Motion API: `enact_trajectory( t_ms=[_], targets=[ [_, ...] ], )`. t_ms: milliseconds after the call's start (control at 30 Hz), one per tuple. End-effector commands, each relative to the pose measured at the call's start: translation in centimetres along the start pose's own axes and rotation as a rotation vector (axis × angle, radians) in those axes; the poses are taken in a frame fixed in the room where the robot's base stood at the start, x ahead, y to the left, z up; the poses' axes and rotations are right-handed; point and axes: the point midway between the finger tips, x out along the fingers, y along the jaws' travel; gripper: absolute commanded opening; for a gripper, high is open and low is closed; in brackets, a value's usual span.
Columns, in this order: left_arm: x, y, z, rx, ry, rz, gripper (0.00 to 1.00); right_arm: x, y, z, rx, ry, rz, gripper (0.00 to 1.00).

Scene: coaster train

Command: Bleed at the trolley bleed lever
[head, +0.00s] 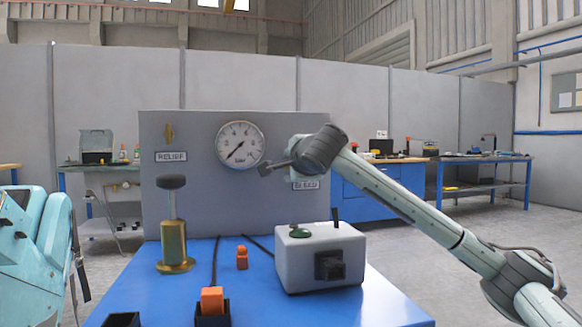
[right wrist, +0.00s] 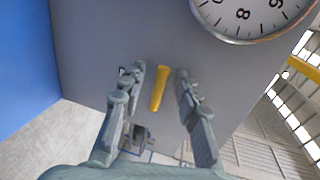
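The panel's BLEED label (head: 305,185) is partly covered by my right gripper (head: 302,160) in the head view. My gripper hides the bleed lever there. In the right wrist view a yellow lever (right wrist: 159,88) shows between the two fingers of my right gripper (right wrist: 159,72). The fingers are apart, with a visible gap on each side of the lever. I cannot tell how far the lever lies from the fingertips in depth. The pressure gauge (head: 240,144) is left of the gripper; its needle points lower left. My left gripper is not in view.
The grey panel (head: 200,210) stands behind the blue trolley top (head: 265,305). A RELIEF label (head: 171,156) sits below another yellow lever (head: 169,133). A brass cylinder (head: 174,245), an orange plug (head: 212,299) and a grey box (head: 320,258) stand on top.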

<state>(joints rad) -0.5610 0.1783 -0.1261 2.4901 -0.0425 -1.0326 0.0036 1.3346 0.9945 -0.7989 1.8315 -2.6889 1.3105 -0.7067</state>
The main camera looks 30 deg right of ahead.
Motion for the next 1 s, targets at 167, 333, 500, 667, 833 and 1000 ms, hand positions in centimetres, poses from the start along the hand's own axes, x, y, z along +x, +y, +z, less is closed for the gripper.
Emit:
enact_trajectory(
  t_ms=[167,333,500,667,833,1000],
  targets=[
    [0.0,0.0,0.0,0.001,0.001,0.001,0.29,0.0,-0.1,-0.1,0.001,0.001,-0.001,0.32],
    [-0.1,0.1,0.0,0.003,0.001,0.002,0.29,-0.9,-0.1,-0.1,0.001,0.001,-0.003,0.32],
    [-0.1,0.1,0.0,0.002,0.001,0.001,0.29,-4.0,-0.2,-0.1,0.000,0.000,-0.005,0.32],
    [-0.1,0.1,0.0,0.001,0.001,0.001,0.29,-7.5,-0.1,0.0,-0.001,0.000,-0.004,0.32],
    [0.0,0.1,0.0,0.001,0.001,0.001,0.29,-10.4,-0.1,0.0,0.000,-0.001,-0.003,0.32],
    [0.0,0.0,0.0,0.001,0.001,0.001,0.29,-11.8,-0.1,-0.1,0.001,0.001,-0.002,0.32]
  ],
)
